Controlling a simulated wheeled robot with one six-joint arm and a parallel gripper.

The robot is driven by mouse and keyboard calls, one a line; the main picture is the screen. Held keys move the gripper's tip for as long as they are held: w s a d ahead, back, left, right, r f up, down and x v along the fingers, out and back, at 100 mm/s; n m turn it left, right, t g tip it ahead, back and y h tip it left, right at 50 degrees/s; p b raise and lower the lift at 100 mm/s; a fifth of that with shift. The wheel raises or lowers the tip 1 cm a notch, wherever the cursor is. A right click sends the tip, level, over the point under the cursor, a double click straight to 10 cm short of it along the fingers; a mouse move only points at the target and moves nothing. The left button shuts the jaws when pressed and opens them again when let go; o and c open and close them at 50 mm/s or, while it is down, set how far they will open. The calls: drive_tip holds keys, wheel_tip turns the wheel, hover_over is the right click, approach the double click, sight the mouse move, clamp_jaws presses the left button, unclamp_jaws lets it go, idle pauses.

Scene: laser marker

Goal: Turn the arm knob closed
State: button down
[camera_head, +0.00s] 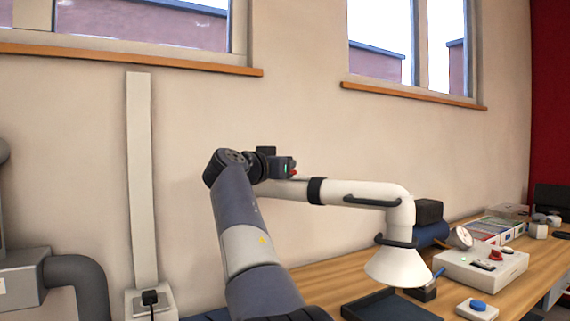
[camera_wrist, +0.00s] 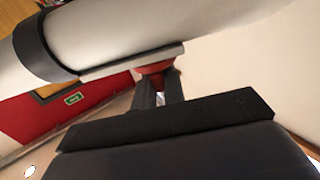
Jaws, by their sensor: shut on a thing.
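The arm knob (camera_wrist: 154,80) is red and sits under the white extraction arm (camera_wrist: 130,32), close to its black collar (camera_wrist: 36,48). My gripper (camera_wrist: 158,89) has its two dark fingers on either side of the knob and is shut on it. In the head view, a little red (camera_head: 294,173) shows at the tip of my gripper (camera_head: 288,168), beside the white extraction arm (camera_head: 345,191). The fingers and arm hide most of the knob, and I cannot tell its turn angle.
The extraction arm bends down to a white hood (camera_head: 398,267) over the wooden bench (camera_head: 340,273). A dark tray (camera_head: 388,306), a box with a red button (camera_head: 482,264) and a blue-button box (camera_head: 477,308) stand there. The wall (camera_head: 190,130) is behind my arm.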

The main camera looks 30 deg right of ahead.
drive_tip(key=shift+f, duration=0.15)
drive_tip(key=c, duration=1.5)
unclamp_jaws()
drive_tip(key=shift+a, duration=0.1)
drive_tip(key=b+v, duration=0.1)
drive_tip(key=v, duration=0.9)
drive_tip(key=shift+s+a, duration=0.2)
drive_tip(key=shift+a, duration=0.05)
drive_tip(key=p+x, duration=0.1)
drive_tip(key=x, duration=1)
drive_tip(key=shift+t, duration=0.3)
